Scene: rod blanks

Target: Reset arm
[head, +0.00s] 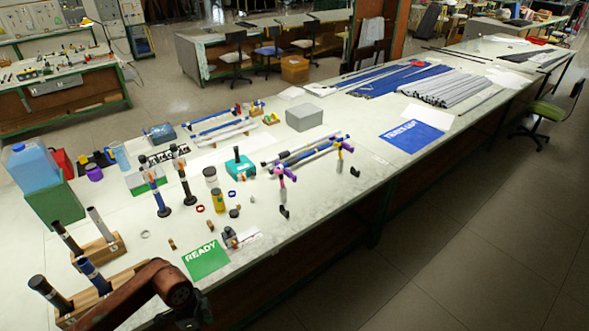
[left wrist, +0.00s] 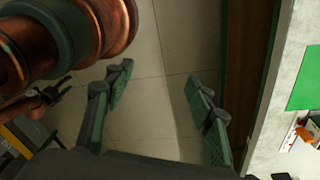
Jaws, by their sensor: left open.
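My left arm comes in at the bottom left of the head view, over the table's near edge; a dark part of its gripper end shows there. In the left wrist view my left gripper (left wrist: 158,80) is open, with its two green-padded fingers apart and nothing between them. It is above the floor beside the table. A small dark claw-like part on a copper arm (left wrist: 45,98) shows at the left of that view. It looks like my right gripper, but its jaws are too small to read.
The long table (head: 330,210) holds a green READY mat (head: 206,260), wooden blocks with upright rods (head: 97,251), a grey box (head: 304,117) and a blue mat (head: 412,136). A green mat (left wrist: 304,80) lies right of the table edge in the wrist view. Floor (left wrist: 160,120) under the gripper is clear.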

